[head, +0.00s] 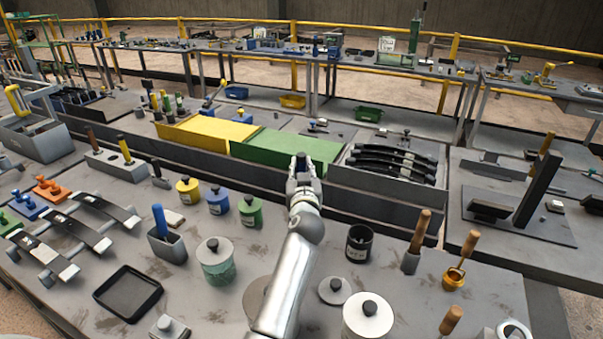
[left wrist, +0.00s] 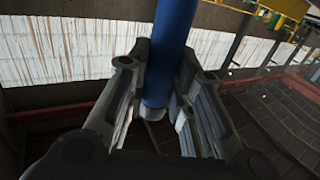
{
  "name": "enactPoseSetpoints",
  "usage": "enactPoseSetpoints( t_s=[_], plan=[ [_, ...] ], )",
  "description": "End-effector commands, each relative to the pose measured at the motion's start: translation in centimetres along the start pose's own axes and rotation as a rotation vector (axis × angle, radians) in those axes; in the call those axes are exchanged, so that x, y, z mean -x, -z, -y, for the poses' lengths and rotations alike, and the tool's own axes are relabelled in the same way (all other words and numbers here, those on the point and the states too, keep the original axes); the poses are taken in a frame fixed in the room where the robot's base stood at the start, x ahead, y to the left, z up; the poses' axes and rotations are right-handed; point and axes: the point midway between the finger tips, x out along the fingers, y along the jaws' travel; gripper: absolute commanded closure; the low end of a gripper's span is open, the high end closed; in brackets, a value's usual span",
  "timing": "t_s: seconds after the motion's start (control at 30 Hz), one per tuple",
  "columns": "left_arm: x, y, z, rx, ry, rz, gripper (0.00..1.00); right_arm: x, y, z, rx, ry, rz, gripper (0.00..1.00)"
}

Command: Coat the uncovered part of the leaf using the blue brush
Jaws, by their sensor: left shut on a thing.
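My left gripper (head: 301,170) is raised in front of the green panel in the head view. In the left wrist view its fingers (left wrist: 155,112) are shut on a blue cylindrical handle (left wrist: 172,45); no bristles show, so I cannot tell whether it is a brush. Another blue handle (head: 159,220) stands upright in a grey holder (head: 167,248) on the near table. Dark leaves with pale parts (head: 104,207) rest on bars at the left. Several black curved leaves (head: 392,164) lie in a tray farther back. My right gripper is out of view.
Yellow (head: 187,190), blue (head: 217,200) and green (head: 250,210) lidded pots stand mid-table. A black tray (head: 128,292) lies at the front left. Wooden-handled tools (head: 418,240) stand at the right. A low grey ledge (head: 215,170) borders the table's back.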

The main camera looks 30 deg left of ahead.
Motion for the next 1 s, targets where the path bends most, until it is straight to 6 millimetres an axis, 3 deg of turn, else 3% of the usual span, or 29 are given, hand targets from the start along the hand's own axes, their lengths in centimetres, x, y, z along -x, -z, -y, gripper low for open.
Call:
enactPoseSetpoints(
  t_s=[0.27,0.63,1.0],
  plan=[
    [0.0,-2.8,0.0,-0.001,0.0,0.002,1.0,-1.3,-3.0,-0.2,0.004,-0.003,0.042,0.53],
    [-0.1,-5.7,0.0,-0.001,-0.001,0.0,1.0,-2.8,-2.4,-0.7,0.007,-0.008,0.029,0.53],
    [-0.1,-6.1,0.0,0.0,0.0,-0.001,1.0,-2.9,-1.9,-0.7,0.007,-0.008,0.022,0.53]
  ],
)
